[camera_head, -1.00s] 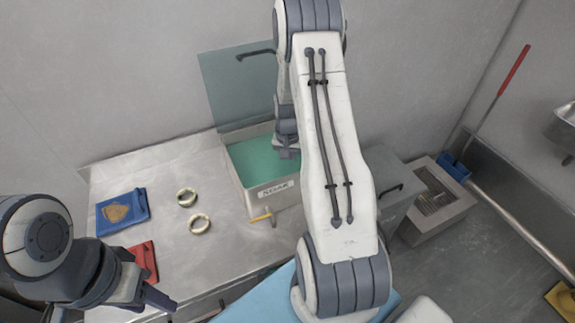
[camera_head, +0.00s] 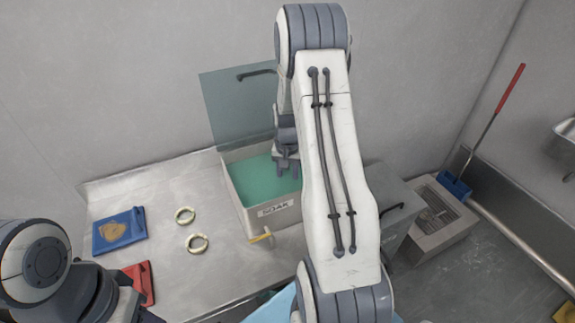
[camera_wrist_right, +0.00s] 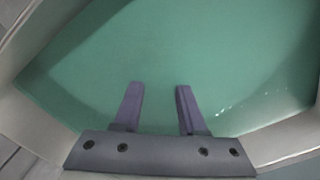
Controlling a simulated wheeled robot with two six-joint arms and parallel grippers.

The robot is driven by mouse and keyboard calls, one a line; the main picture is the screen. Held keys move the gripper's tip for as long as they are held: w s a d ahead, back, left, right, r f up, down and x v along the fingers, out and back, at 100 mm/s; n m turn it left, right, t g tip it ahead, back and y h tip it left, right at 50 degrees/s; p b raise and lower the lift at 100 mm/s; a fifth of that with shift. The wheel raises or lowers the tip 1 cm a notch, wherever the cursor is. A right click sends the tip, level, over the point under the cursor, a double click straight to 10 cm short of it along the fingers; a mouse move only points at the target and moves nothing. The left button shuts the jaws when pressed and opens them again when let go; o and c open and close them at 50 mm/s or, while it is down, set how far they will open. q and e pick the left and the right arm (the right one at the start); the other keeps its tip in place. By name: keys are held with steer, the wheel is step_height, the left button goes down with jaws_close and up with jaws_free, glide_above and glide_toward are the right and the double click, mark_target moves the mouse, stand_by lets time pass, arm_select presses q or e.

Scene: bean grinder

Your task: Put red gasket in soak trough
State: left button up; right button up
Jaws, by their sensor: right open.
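The soak trough (camera_head: 249,214) is a pale box labelled SOAK with green liquid inside, and its lid stands open at the back. My right gripper (camera_head: 288,172) hangs over the trough's right part, pointing down. In the right wrist view my right gripper (camera_wrist_right: 158,100) is open and empty, with only green liquid around its fingers; I cannot tell whether the tips touch it. I see no red gasket in either view. My left gripper is mostly cut off at the bottom left edge.
A blue tray (camera_head: 120,238) with a brown patch and a red tray (camera_head: 140,283) lie on the counter's left. A yellow-handled tap (camera_head: 262,238) juts from the trough's front. A grey box stands right of the trough. The counter around the rings is clear.

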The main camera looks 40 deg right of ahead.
mark_target(288, 190)
step_height(288, 190, up, 9)
steer(key=b, duration=0.1)
steer(key=s+a+r+n, duration=0.2)
steer(key=a+r+n, duration=0.15)
steer(key=a, duration=0.75)
steer(key=s+a+r+n, duration=0.2)
steer(key=a+n, duration=0.2)
steer(key=a, duration=0.6)
steer(key=s+a+n, duration=0.5)
steer(key=s+a, duration=0.1)
steer(key=s, duration=0.3)
steer(key=s+a+n+y, duration=0.1)
steer(key=s+a+n, duration=0.4)
steer(key=s+a, duration=0.2)
steer(key=s, duration=0.2)
steer(key=shift+s+r, duration=0.3)
steer(key=shift+s, duration=0.1)
steer(key=shift+c, duration=0.3)
jaws_close()
